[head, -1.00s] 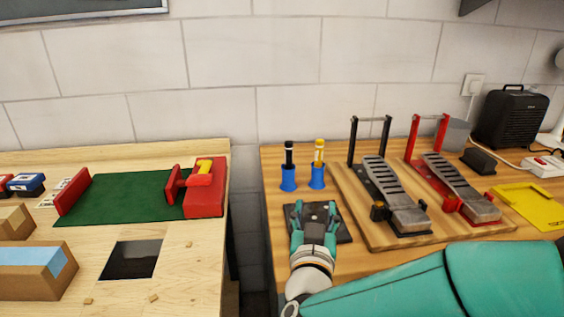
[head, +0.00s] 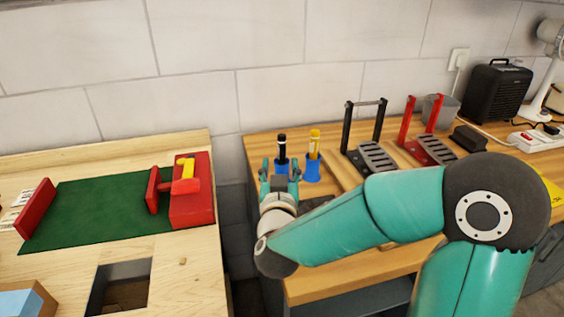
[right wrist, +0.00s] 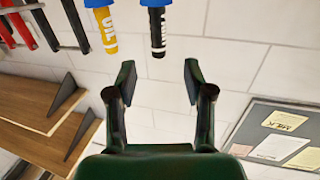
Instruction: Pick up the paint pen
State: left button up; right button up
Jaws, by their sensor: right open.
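Two pens stand upright in blue holders on the right bench: a black-topped pen (head: 282,146) in the left holder (head: 282,167) and a yellow pen (head: 314,142) in the right holder (head: 312,173). Which one is the paint pen I cannot tell for sure. My right gripper (head: 279,180) is open and empty, just in front of the left holder. In the right wrist view, which is upside down, the black pen (right wrist: 158,32) lines up between the open fingers (right wrist: 159,78), apart from them. The yellow pen (right wrist: 108,32) is off to the left there. My left gripper is out of view.
The left bench holds a green mat (head: 100,210) with a red vise (head: 190,200). A gap separates the benches.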

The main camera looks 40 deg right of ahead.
aim_at(282, 144)
jog(key=x, duration=0.4)
jog(key=shift+w+d, duration=0.25)
jog(key=shift+d, duration=0.05)
jog(key=shift+w+d+r+p, duration=0.2)
jog(key=shift+w+d+p, duration=0.15)
jog(key=shift+p, duration=0.05)
jog(key=p+x, duration=0.1)
jog(key=x, duration=0.3)
jog(key=shift+w+d, duration=0.1)
jog(key=shift+r, duration=0.1)
jog(key=c, duration=0.9)
